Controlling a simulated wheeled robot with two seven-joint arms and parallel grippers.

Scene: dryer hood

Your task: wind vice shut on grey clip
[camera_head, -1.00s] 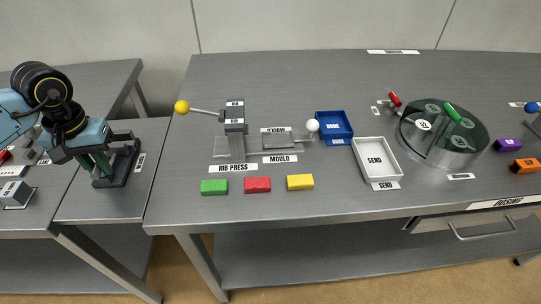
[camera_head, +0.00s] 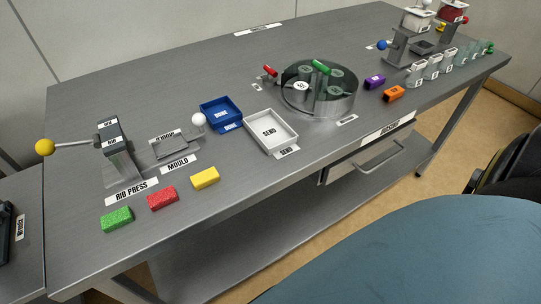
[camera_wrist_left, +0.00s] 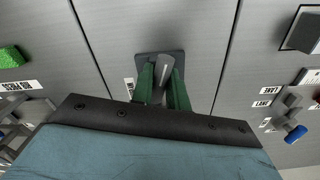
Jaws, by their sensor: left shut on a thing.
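In the left wrist view my left gripper (camera_wrist_left: 163,88) points down with its two green fingers closed around a grey upright piece (camera_wrist_left: 164,70). I cannot tell for sure if this is the grey clip. The piece stands over a dark square base (camera_wrist_left: 148,56) on a grey tabletop. At the right of this view is a grey device with a blue knob (camera_wrist_left: 296,134); I cannot tell if it is the vice. My left gripper is outside the head view now, and my right gripper is in neither view.
The head view shows the rib press (camera_head: 117,150), green block (camera_head: 117,219), red block (camera_head: 163,199), yellow block (camera_head: 205,178), blue tray (camera_head: 240,108), white tray (camera_head: 290,128) and a round turntable (camera_head: 338,103). Part of my arm fills the lower right. A green block (camera_wrist_left: 10,57) shows in the wrist view.

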